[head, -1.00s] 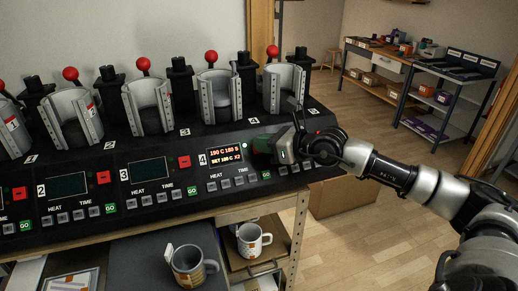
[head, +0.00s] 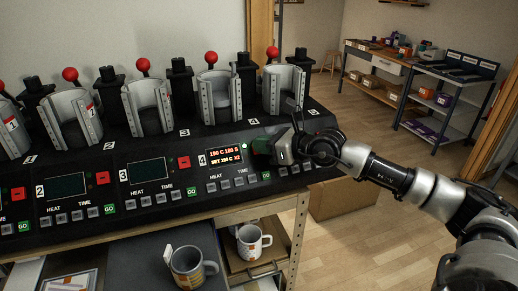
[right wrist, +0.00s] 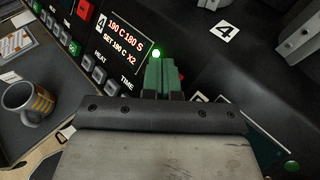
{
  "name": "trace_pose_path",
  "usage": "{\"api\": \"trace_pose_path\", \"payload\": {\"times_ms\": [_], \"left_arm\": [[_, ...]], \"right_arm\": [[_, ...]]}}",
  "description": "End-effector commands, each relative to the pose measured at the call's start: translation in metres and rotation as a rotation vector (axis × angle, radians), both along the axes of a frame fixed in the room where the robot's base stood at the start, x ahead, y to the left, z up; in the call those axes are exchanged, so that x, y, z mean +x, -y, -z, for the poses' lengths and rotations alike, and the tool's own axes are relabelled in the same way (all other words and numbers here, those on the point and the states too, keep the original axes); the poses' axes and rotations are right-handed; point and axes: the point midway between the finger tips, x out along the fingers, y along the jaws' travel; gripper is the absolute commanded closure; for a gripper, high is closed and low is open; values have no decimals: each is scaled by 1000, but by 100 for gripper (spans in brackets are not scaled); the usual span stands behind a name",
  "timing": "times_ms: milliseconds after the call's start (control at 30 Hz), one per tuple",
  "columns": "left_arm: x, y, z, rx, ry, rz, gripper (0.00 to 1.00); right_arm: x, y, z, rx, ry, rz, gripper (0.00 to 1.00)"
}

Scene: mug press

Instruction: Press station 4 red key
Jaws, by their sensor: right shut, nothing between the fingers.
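In the right wrist view the fingers (right wrist: 162,76) point at the panel beside the green light. The station 4 red key is hidden behind my right gripper; I cannot tell whether the fingertips touch it. My left gripper is not in view.
Station 3's red key (head: 184,162) lies left of the station 4 display. Small grey buttons and green GO keys (head: 191,191) run along the panel's front. Silver mug presses (head: 219,95) with red knobs stand behind. Mugs (head: 253,242) sit below. Open floor lies right.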

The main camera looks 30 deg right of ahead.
Motion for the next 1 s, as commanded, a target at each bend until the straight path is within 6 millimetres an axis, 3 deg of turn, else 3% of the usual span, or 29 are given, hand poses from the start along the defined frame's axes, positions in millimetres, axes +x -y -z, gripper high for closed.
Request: {"api": "trace_pose_path", "payload": {"times_ms": [1000], "left_arm": [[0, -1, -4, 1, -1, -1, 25]], "right_arm": [[-15, -3, -14, 0, 0, 0, 100]]}}
